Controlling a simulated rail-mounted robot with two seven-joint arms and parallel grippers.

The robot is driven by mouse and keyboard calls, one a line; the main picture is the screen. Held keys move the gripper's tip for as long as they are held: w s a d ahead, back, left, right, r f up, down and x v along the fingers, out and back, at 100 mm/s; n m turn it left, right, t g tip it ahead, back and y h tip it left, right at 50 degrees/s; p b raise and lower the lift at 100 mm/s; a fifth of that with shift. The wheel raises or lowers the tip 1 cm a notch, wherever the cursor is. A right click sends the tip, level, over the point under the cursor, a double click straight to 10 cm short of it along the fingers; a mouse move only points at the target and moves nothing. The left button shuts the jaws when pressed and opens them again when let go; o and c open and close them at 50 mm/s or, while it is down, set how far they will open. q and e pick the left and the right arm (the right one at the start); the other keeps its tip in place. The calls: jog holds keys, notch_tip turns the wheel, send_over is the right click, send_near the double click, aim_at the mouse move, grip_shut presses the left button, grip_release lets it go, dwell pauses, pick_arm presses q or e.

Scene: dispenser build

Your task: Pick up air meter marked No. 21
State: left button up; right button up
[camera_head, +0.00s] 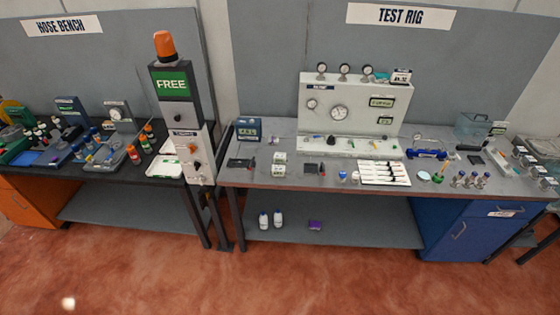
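No label reading No. 21 can be made out at this size, so I cannot tell which thing is the air meter. Small white-green boxes (279,170) stand on the left half of the test rig bench. A grey panel (355,110) with round dial gauges (340,113) stands at the back of that bench. A small device with a round dial (116,112) stands on the hose bench at left. Neither of my grippers is in view.
A post with a green FREE sign (170,84) and orange lamp (165,45) stands between the benches. A white tray (384,183) holds slim tools. White bottles (278,218) stand on the lower shelf (340,236). The red floor (200,285) in front is clear.

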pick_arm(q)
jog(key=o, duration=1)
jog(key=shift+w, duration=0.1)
